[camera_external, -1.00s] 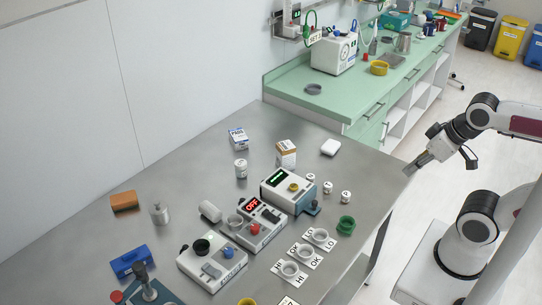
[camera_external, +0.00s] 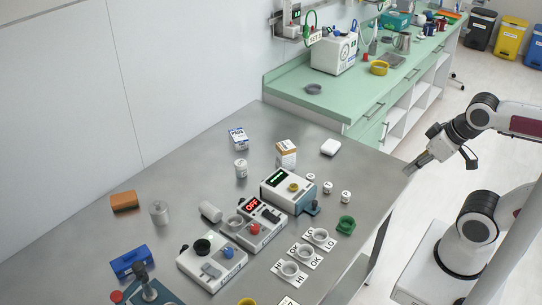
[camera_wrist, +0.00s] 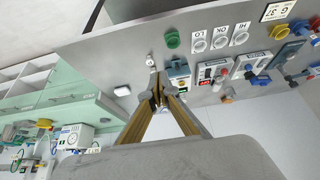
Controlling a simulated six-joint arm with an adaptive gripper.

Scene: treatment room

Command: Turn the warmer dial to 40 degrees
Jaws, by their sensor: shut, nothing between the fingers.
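Several white devices with knobs stand on the steel table; I cannot tell for sure which is the warmer. One device (camera_external: 282,178) has a green display and a yellow knob (camera_external: 293,187). The middle device (camera_external: 272,237) has a red display reading OFF and a red knob (camera_external: 255,229); it also shows in the wrist view (camera_wrist: 210,73). The front-left device (camera_external: 205,273) has a black round part and a blue knob (camera_external: 228,252). Dial markings are too small to read. My gripper (camera_external: 411,170) is shut and empty, at the table's right edge, apart from all devices. Its fingers show in the wrist view (camera_wrist: 158,90).
HI, OK and LO cards with grey rings (camera_external: 304,252), a green ring (camera_external: 346,224) and small white jars (camera_external: 328,187) lie right of the devices. Cartons (camera_external: 285,153) stand behind. A white machine (camera_external: 335,53) stands on the green counter (camera_external: 300,90). The table's right corner is clear.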

